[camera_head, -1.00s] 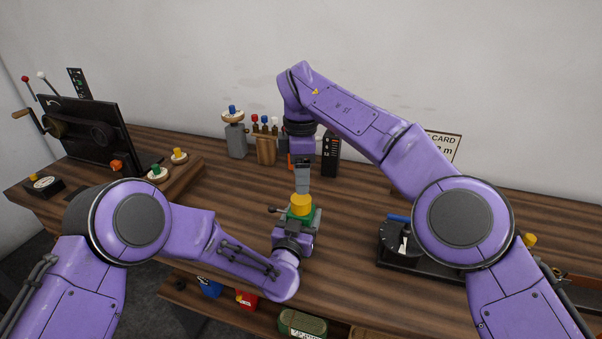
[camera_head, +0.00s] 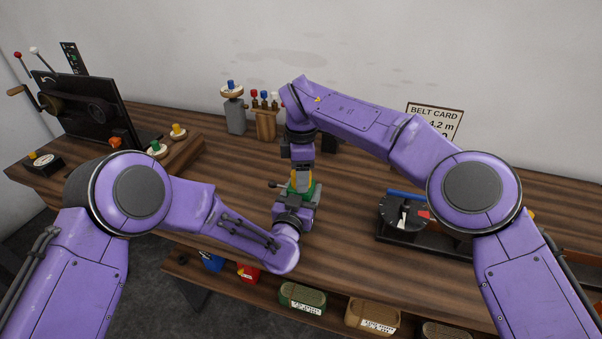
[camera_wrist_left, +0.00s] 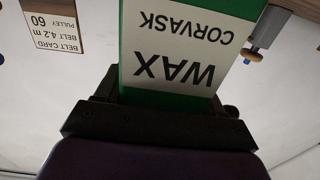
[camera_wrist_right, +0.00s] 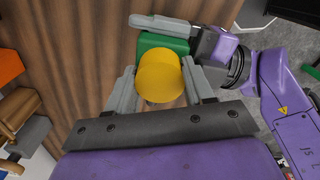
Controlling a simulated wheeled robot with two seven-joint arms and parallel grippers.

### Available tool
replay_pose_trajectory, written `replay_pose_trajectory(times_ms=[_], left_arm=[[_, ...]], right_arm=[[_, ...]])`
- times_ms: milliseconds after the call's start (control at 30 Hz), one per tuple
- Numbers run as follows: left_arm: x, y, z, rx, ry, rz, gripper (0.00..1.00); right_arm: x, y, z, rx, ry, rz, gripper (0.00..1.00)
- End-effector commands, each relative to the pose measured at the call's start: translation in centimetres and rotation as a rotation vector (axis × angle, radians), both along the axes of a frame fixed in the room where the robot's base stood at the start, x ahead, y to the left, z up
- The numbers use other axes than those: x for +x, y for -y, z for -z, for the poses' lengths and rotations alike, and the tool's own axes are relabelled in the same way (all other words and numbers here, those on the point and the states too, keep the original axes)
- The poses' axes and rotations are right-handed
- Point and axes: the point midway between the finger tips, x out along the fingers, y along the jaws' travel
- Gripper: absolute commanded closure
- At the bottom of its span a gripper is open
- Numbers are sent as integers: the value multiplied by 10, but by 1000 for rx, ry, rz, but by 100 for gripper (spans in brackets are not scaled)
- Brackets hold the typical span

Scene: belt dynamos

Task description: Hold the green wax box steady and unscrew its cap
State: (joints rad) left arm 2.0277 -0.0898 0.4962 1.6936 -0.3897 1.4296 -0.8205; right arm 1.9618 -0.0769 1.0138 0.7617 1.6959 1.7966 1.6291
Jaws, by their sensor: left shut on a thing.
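The green wax box (camera_head: 316,190) is upright above the bench in front of me. Its white WAX label faces the left wrist camera (camera_wrist_left: 180,60). My left gripper (camera_head: 300,203) is shut on the box from the near side. The yellow cap (camera_wrist_right: 160,80) is on top of the box (camera_wrist_right: 163,43). My right gripper (camera_wrist_right: 158,68) points down from above, with one finger on each side of the cap. The fingers look open, with their tips very close to the cap; contact is hard to tell. In the head view, a finger partly hides the cap (camera_head: 296,178).
A dark machine with a crank (camera_head: 90,115) stands at the left. A wooden rack with coloured knobs (camera_head: 266,122) and a grey post (camera_head: 236,115) stand behind. A black dynamo fixture (camera_head: 402,212) is at the right. Bins (camera_head: 302,297) sit on a shelf below the bench.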

Motion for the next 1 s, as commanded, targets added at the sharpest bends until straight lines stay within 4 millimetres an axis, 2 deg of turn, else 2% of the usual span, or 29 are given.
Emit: replay_pose_trajectory(times_ms=[33, 167, 267, 800, 900, 1000], left_arm=[[-3, -1, 9, 8, -16, 1, 100], [-3, -1, 9, 8, -17, 0, 100], [-3, -2, 9, 8, -17, 0, 100], [-2, -3, 9, 7, -18, -3, 100], [-2, -3, 9, 7, -18, -4, 100], [-2, -3, 9, 7, -18, -4, 100]], right_arm=[[-2, -1, 1, 1, -6, -7, 84], [-2, -2, 1, 4, -9, -151, 84], [-3, -2, 1, 3, -9, -423, 84], [-4, -2, 1, 2, -6, -2157, 85], [-4, -2, 1, 3, -5, -2375, 84], [-4, -2, 0, 2, -4, -2505, 84]])
